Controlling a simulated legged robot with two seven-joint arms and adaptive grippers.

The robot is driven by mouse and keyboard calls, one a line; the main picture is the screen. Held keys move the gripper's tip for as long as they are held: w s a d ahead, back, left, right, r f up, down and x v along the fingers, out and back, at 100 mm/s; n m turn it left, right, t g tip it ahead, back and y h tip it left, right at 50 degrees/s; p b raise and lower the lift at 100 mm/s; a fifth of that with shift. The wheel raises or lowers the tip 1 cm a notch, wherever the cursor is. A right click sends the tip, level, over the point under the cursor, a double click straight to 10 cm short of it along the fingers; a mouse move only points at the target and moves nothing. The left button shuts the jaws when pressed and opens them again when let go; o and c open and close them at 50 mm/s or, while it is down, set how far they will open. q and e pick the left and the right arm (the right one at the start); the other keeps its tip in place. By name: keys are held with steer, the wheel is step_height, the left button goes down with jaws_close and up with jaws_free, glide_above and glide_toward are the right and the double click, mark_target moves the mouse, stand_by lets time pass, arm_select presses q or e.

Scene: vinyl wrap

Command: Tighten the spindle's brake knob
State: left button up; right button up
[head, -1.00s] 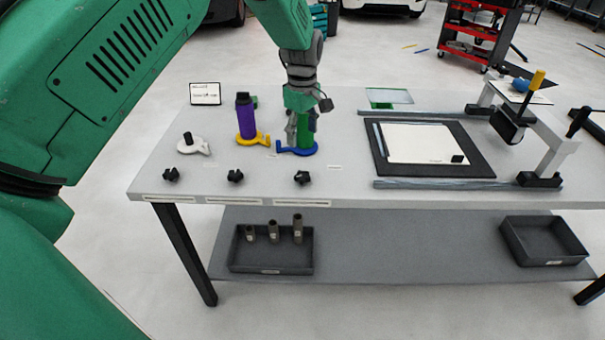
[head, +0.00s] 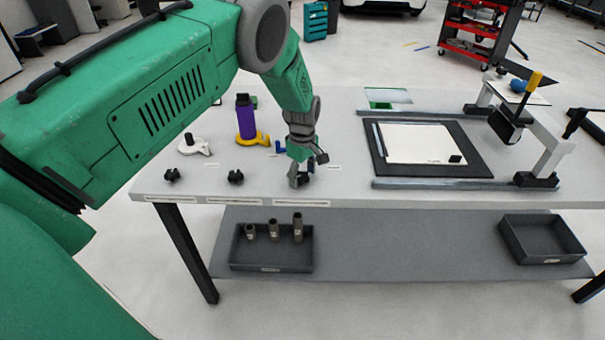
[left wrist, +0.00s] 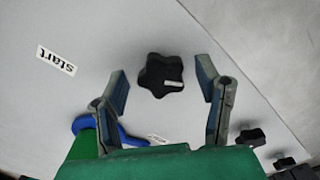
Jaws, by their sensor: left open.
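My left gripper (head: 299,182) is open above the front edge of the table, over the rightmost black knob, which it hides in the head view. In the left wrist view, that star-shaped black knob (left wrist: 161,75) lies between the spread fingers (left wrist: 165,90), apart from both. The blue spindle base (head: 280,149) is mostly hidden behind my gripper; it also shows in the left wrist view (left wrist: 128,138) beside a green roll (left wrist: 84,146). Two other black knobs (head: 172,175) (head: 236,177) sit along the front edge. My right gripper is not in view.
A purple roll (head: 245,120) stands on a yellow spindle base (head: 258,140), with a white spindle (head: 193,146) to its left. A black mat (head: 470,160) with a white sheet and a frame (head: 548,135) occupy the right side. Bins (head: 270,266) rest on the lower shelf.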

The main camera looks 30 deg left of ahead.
arm_select(q)
steer(key=shift+d, duration=0.1)
steer(key=c, duration=1.1)
steer(key=shift+a, duration=0.2)
